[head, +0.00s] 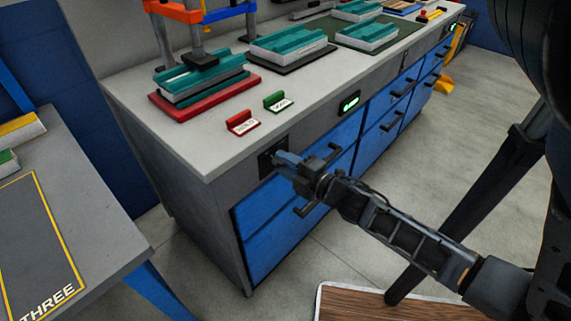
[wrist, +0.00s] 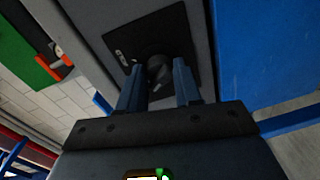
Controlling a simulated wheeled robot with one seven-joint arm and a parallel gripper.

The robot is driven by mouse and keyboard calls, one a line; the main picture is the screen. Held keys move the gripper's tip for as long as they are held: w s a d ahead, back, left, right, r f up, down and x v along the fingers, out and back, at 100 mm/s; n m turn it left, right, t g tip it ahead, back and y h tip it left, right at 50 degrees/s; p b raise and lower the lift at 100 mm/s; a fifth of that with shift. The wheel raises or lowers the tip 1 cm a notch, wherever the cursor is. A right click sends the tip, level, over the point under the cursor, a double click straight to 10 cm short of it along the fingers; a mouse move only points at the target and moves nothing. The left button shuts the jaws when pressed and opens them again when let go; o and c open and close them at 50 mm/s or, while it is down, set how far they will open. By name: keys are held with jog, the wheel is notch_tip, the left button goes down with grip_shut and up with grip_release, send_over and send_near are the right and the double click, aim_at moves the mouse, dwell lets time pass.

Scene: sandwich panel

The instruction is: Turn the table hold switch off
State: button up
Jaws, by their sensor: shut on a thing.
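The switch is a dark square plate (head: 265,162) on the grey front edge of the workbench, left of the lit green display. In the wrist view the plate (wrist: 120,42) shows small pale marks and a dark round knob (wrist: 158,70). My gripper (head: 279,159) reaches the plate from the front. In the wrist view its two blue-grey fingers (wrist: 158,88) stand on either side of the knob and are shut on it. In the head view the fingers hide the knob. The knob's pointing direction is too dark to tell.
Blue drawers (head: 285,210) with black handles lie below the switch. On the benchtop (head: 210,150) stand a red sign (head: 241,123), a green sign (head: 277,102) and teal-topped panels on bases. A grey table (head: 95,195) stands at left. The green display (head: 348,103) is lit.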

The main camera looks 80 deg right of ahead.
jog(key=shift+r, duration=0.1)
dwell(0.3)
jog(key=o, duration=1)
jog(key=shift+o, duration=0.2)
jog(key=b+v, duration=0.1)
jog(key=v, duration=0.6)
jog(key=shift+s+a, duration=0.2)
jog(key=shift+s, duration=0.1)
jog(key=s+a+r+m+y, duration=0.1)
jog(key=a+r+m+y, duration=0.2)
jog(key=a, duration=0.6)
jog(key=s+a+r+m+y, duration=0.1)
jog(key=a+r+m+y, duration=0.1)
jog(key=a+r, duration=0.3)
jog(key=s+a+r+m+y+p, duration=0.1)
jog(key=a+r+m+y, duration=0.2)
jog(key=a, duration=1.1)
jog(key=shift+s+r+m+y, duration=0.3)
jog(key=shift+r+m, duration=0.4)
jog(key=shift+m, duration=0.3)
